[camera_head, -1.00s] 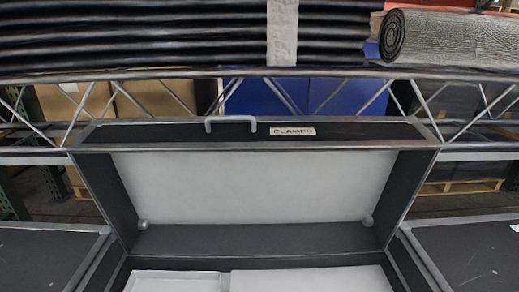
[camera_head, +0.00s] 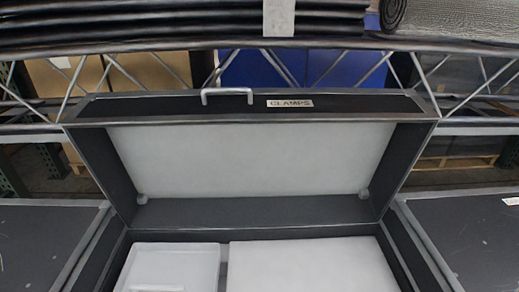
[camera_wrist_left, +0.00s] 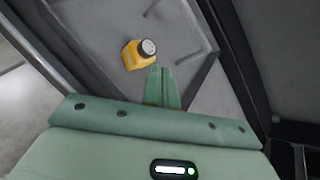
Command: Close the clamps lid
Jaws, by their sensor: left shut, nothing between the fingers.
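The clamps lid (camera_head: 250,165) stands open and upright at the back of its case (camera_head: 250,236) in the head view. It has a dark frame, a pale inner panel, a CLAMPS label (camera_head: 290,103) and a light handle (camera_head: 227,92) on its top edge. The open case below shows a white tray (camera_head: 176,258) and a pale flat panel (camera_head: 310,266). My left gripper (camera_wrist_left: 161,72) shows only in the left wrist view, its green fingers shut and empty. A yellow object (camera_wrist_left: 133,55) with a dark, pale-faced knob lies beyond the fingertips. My right gripper is in neither view.
Dark closed-looking surfaces flank the case at left (camera_head: 45,240) and right (camera_head: 465,245). A metal truss (camera_head: 440,85) runs behind the lid. Stacked black goods (camera_head: 150,22) and a grey roll (camera_head: 440,18) sit above it.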

